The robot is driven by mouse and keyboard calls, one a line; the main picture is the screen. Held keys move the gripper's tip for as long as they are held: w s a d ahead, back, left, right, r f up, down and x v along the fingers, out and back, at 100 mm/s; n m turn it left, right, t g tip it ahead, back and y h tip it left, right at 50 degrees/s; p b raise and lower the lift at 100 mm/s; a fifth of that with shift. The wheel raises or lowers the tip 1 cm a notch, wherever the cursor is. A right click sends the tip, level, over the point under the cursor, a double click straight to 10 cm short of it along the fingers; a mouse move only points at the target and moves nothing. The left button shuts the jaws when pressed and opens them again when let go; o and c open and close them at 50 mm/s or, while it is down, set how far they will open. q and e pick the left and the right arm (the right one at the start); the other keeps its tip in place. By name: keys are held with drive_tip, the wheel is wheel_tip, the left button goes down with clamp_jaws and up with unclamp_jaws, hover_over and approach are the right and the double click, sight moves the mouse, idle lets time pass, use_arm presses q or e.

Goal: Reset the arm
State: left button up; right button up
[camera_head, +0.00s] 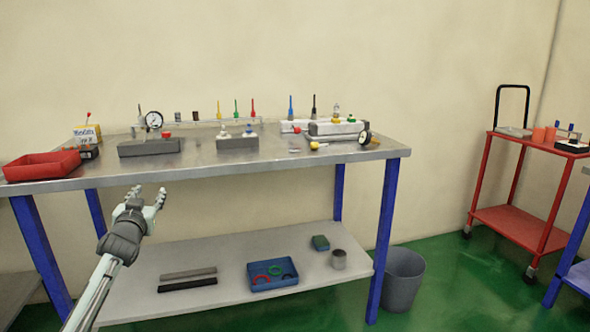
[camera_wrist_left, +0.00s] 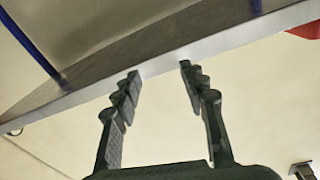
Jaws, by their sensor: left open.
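My left arm comes in from the lower left in the head view. Its gripper (camera_head: 147,192) is open and empty, in front of the workbench (camera_head: 300,163) and a little below its top edge. In the left wrist view the two dark fingers of the gripper (camera_wrist_left: 158,78) stand apart with nothing between them. The bench's front edge (camera_wrist_left: 230,40) runs across behind the fingertips. My right gripper is in neither view.
On the bench stand a red tray (camera_head: 42,166), a gauge (camera_head: 154,120) on a grey block, and several coloured tools. The lower shelf (camera_head: 225,265) holds a blue tray (camera_head: 258,285) and dark bars. A grey bin (camera_head: 401,282) and red trolley (camera_head: 508,220) stand right. Open floor lies between them.

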use_arm(q)
drive_tip(key=s+d+f+m+g, duration=0.1)
drive_tip(key=s+f+g, duration=0.2)
drive_tip(key=s+f, duration=0.5)
drive_tip(key=s+d+f+g, duration=0.1)
drive_tip(key=s+f+g, duration=0.25)
drive_tip(key=f, duration=0.95)
drive_tip(key=s+d+f+m+g, duration=0.1)
drive_tip(key=s+f+g, duration=0.3)
drive_tip(key=f, duration=0.6)
drive_tip(key=s+d+f+g+h, duration=0.1)
drive_tip(key=s+d+f, duration=0.1)
drive_tip(key=s+f, duration=0.5)
drive_tip(key=s+d+f+g, duration=0.2)
drive_tip(key=s+f, duration=0.5)
drive_tip(key=s, duration=1.1)
drive_tip(key=s+d+f+g+h, duration=0.1)
drive_tip(key=s+d+f+g, duration=0.1)
drive_tip(key=s+f, duration=0.5)
drive_tip(key=s+d, duration=0.1)
drive_tip(key=s, duration=0.4)
drive_tip(key=shift+s+d+f+h, duration=0.2)
drive_tip(key=shift+d+h, duration=0.1)
drive_tip(key=shift+d, duration=0.1)
